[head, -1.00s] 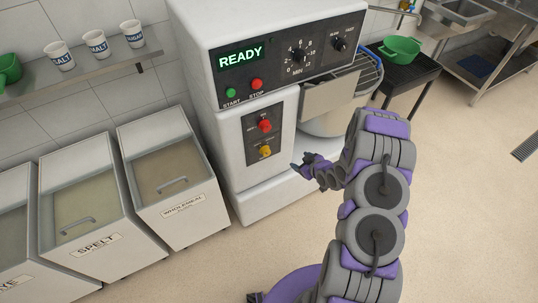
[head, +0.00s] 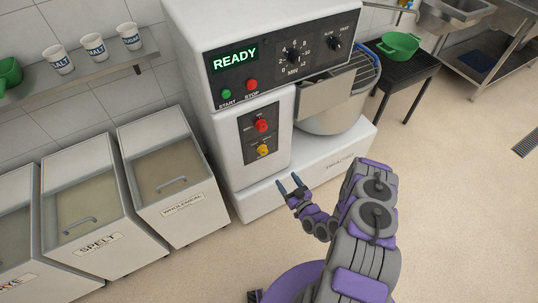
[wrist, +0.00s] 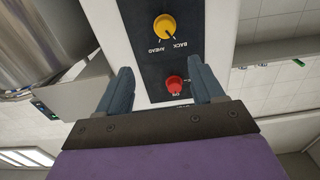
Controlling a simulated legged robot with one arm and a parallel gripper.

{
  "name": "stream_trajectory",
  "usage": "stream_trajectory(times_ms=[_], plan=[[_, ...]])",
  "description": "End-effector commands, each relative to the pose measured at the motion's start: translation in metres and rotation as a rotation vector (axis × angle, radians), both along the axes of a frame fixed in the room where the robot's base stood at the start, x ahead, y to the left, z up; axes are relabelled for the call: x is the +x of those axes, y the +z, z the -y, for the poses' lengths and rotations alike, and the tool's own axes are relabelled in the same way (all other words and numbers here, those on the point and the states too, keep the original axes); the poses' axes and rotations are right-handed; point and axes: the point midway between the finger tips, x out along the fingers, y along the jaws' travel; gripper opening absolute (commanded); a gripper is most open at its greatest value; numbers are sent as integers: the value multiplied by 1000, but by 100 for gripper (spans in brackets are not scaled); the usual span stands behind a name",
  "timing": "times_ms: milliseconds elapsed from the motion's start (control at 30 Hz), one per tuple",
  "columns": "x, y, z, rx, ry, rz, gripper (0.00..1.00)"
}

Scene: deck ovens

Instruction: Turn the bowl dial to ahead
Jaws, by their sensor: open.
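The mixer's small black side panel carries a yellow dial (head: 263,150) below a red knob (head: 261,125). In the wrist view the yellow dial (wrist: 165,27) has BACK and AHEAD lettering beside it, and its dark pointer line runs toward the lettering. Its exact setting is hard to tell. The red knob (wrist: 174,84) lies between my fingers in that view, apart from them. My gripper (head: 288,185) is open and empty, in front of and below the panel; its two blue-grey fingers show in the wrist view (wrist: 163,88).
The mixer's upper panel has a READY display (head: 235,60), green start (head: 226,94) and red stop (head: 252,85) buttons. A metal bowl (head: 335,112) sits at the mixer's right. Flour bins (head: 178,210) stand at left.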

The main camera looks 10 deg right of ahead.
Motion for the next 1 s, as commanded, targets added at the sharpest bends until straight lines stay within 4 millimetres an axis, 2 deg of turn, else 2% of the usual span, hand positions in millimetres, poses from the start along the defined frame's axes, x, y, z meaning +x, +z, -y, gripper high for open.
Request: stream_trajectory(times_ms=[100, 467, 700, 800, 1000], plan=[[17, 0, -12, -4, 8, 3, 67], [81, 0, -25, 3, 7, 4, 67], [123, 0, -41, 2, 6, 3, 67], [136, 0, -46, 0, 5, 3, 67], [149, 0, -50, 2, 3, -1, 67]])
